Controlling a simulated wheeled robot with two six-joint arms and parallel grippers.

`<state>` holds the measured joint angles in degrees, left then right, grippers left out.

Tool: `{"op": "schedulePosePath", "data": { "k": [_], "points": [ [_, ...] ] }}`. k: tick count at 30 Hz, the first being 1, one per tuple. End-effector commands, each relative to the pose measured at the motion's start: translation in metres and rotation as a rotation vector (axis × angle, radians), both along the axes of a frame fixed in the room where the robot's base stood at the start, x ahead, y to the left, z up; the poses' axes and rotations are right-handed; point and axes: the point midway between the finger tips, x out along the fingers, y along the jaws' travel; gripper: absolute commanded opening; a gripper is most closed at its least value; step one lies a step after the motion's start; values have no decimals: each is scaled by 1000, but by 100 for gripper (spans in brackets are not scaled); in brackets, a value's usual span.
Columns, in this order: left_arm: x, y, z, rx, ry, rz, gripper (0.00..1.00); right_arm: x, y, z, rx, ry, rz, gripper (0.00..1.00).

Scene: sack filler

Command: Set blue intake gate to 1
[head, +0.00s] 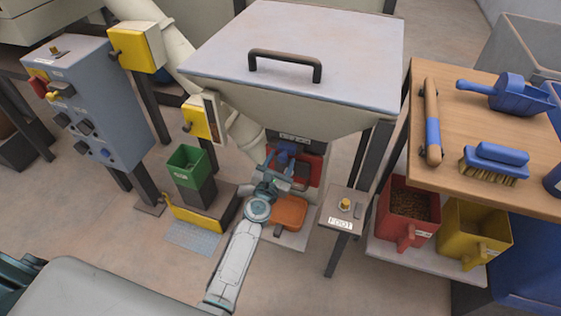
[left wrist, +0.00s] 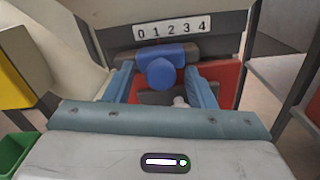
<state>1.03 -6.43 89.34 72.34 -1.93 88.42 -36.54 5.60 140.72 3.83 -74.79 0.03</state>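The blue intake gate (left wrist: 158,54) is under the hopper, with a round blue knob (left wrist: 161,73) facing my left wrist camera. A white scale (left wrist: 172,29) reading 0 1 2 3 4 is above it. The knob appears roughly below the 1 to 2 part of the scale; the exact setting is unclear. In the head view the gate (head: 286,150) is small and partly hidden by my left gripper (head: 284,168). In the left wrist view the left gripper (left wrist: 160,82) is open, one finger on each side of the knob, with visible gaps. My right gripper is not in view.
The lidded hopper (head: 295,55) is directly above my left gripper. A red part (left wrist: 228,80) lies behind the fingers. A pedestal marked FOOT (head: 345,208) and a wooden table (head: 480,115) stand to the right. A green bin (head: 188,165) is to the left.

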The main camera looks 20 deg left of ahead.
Motion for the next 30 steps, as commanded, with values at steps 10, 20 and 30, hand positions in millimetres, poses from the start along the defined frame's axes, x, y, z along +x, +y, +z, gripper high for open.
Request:
{"op": "schedulePosePath", "data": {
  "k": [10,20,30],
  "points": [
    [-30,1,-1,0,2,0,50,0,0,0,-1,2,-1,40],
    [-91,3,-2,0,1,0,50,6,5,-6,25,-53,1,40],
    [-108,3,0,1,0,0,50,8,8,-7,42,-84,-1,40]
  ]
}}
